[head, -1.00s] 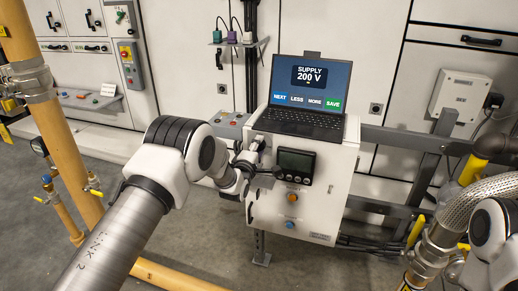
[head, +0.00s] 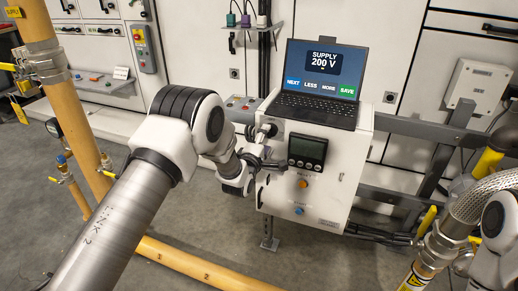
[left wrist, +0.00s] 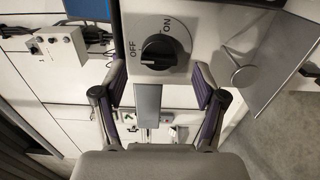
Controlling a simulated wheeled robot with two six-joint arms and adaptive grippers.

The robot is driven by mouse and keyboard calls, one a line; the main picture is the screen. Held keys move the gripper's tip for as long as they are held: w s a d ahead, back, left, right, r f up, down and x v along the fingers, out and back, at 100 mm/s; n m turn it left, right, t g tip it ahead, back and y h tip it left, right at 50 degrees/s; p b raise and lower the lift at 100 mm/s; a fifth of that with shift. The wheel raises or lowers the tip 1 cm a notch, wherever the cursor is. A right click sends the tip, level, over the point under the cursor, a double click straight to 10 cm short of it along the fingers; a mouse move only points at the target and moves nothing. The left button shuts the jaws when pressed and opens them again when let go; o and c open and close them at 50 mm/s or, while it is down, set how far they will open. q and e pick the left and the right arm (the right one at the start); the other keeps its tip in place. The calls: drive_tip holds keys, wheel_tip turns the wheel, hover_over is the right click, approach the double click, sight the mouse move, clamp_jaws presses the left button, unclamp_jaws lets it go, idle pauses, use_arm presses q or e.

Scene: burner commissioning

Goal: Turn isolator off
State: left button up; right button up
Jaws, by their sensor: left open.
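In the head view my left gripper (head: 266,166) is at the left side of the white control cabinet (head: 335,185); the isolator cannot be made out there. My right gripper is out of view.
A laptop (head: 319,85) showing SUPPLY 200 V stands on the cabinet. A display (head: 307,150) and orange and blue buttons are on the cabinet front. Yellow pipes (head: 75,120) stand at left. A braided hose (head: 470,210) is at right.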

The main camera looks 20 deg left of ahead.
use_arm(q)
drive_tip(key=s, duration=0.7)
drive_tip(key=shift+s+a, duration=0.2)
drive_tip(key=shift+s, duration=0.2)
